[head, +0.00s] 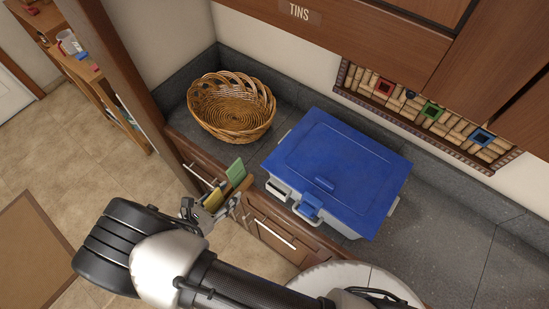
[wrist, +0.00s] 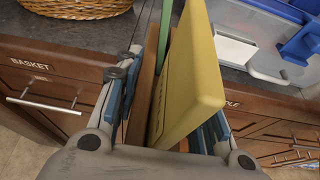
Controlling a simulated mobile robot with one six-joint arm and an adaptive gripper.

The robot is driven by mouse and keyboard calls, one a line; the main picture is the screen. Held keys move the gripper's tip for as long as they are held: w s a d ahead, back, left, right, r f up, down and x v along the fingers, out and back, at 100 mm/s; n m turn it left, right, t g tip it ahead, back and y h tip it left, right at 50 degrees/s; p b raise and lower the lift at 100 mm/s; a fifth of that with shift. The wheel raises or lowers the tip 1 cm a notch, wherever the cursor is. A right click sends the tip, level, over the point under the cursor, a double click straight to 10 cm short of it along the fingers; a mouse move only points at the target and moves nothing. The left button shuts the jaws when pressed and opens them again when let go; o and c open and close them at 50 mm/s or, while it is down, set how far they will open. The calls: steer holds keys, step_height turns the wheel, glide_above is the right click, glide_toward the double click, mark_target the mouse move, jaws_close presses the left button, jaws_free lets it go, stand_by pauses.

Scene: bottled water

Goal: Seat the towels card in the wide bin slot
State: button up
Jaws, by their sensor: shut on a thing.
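My gripper (head: 205,212) is beside the counter's front edge, left of the bin. Its fingers (wrist: 165,120) are shut on a thick yellow card (wrist: 190,75), which also shows in the head view (head: 213,199). Dark lettering on the card's side face is too foreshortened to read. A green card (wrist: 165,30) stands just beyond it, also in the head view (head: 236,171), with a brown wooden piece (wrist: 145,95) alongside. The bin (head: 335,170) has a closed blue lid. A pale label holder (wrist: 235,50) on its front also shows in the head view (head: 276,190).
A wicker basket (head: 231,107) stands at the back left of the counter. A drawer (wrist: 40,85) labelled BASKET is below the edge. A rack with coloured frames (head: 430,110) is on the wall. The counter right of the bin (head: 440,240) is clear.

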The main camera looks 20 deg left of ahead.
steer(key=w+d, duration=0.1)
steer(key=w, duration=0.4)
steer(key=w+d+p, duration=0.1)
steer(key=w+d, duration=0.1)
steer(key=w, duration=0.3)
steer(key=w+d, duration=0.1)
steer(key=w, duration=0.5)
steer(key=shift+d, duration=0.35)
steer(key=shift+w+f, duration=0.1)
steer(key=shift+f, duration=1.6)
steer(key=shift+f, duration=0.1)
steer(key=shift+f, duration=0.15)
steer(key=o, duration=0.9)
steer(key=shift+c, duration=0.2)
steer(key=shift+r, duration=0.2)
